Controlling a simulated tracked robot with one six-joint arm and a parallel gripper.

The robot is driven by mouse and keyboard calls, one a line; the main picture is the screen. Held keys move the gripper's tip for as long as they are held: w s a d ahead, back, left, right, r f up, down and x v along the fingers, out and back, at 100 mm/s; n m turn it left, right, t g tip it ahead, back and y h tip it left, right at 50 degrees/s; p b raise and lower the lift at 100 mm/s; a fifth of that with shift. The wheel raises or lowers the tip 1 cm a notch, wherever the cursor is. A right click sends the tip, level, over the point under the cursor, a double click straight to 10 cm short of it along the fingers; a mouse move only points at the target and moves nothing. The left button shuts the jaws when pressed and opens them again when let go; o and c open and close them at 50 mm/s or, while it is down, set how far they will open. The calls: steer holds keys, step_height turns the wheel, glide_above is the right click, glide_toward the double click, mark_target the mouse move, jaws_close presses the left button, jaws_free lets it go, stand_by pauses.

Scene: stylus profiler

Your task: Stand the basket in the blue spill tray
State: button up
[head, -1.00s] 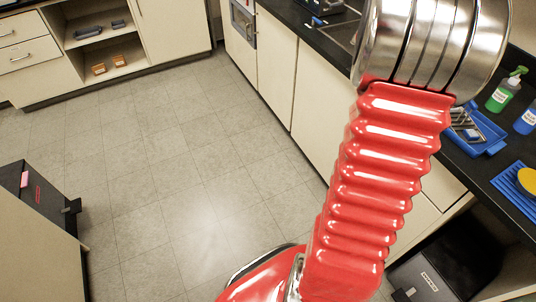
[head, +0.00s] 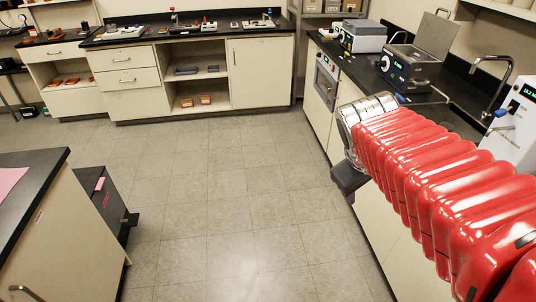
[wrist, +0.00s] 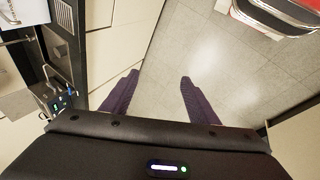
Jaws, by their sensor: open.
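My gripper (wrist: 158,78) is open in the wrist view, its two purple fingers apart with only floor and cabinet front showing between them. In the head view its dark body (head: 348,180) hangs at the end of my red arm, beside the right-hand cabinets and above the floor. I cannot make out the basket or the blue spill tray in either current view. My arm covers much of the right counter in the head view.
A lidded bath-like instrument (head: 408,68) with its lid raised and a grey instrument (head: 360,36) stand on the right counter. A faucet (head: 492,88) rises behind. A dark box (head: 106,208) stands by the left bench (head: 50,215). The middle floor (head: 225,190) is clear.

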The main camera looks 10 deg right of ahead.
steer(key=s+a+m+t+y, duration=0.1)
steer(key=s+a+y, duration=0.1)
steer(key=a, duration=0.6)
steer(key=s+a+f+m+t+y, duration=0.1)
steer(key=s+a+y, duration=0.1)
steer(key=a, duration=0.6)
steer(key=shift+s+a+f+m+y, duration=0.2)
steer(key=shift+s+a+m+y, duration=0.1)
steer(key=shift+s, duration=0.3)
steer(key=shift+d, duration=0.15)
